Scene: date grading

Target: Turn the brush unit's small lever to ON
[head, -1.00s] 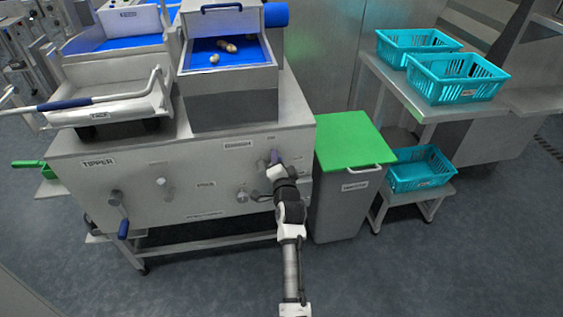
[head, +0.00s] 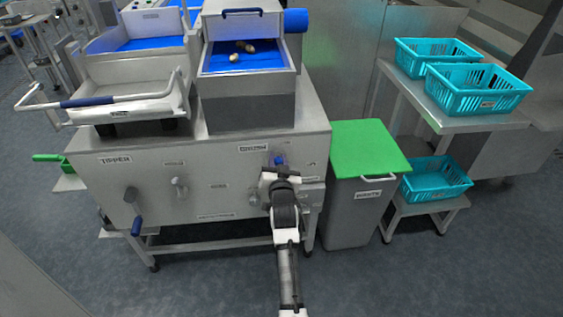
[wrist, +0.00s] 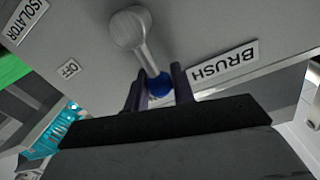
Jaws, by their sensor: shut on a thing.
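The brush unit's small lever shows in the wrist view as a grey pivot and arm (wrist: 146,48) with a blue ball knob (wrist: 160,86). My gripper (wrist: 158,72) has its two purple fingers on either side of the lever by the knob, shut on it. I see no ON label clearly. In the head view my gripper (head: 277,171) is at the cabinet's front panel below the BRUSH label (head: 253,148), with blue showing just above it; it hides much of the lever.
The same panel carries a TIPPER label (head: 115,160), other grey handles (head: 179,187) and a blue-gripped lever (head: 137,226). A green-lidded bin (head: 368,147) stands close to the right. Teal baskets (head: 478,89) are farther right. An ISOLATOR label (wrist: 26,17) is near the lever.

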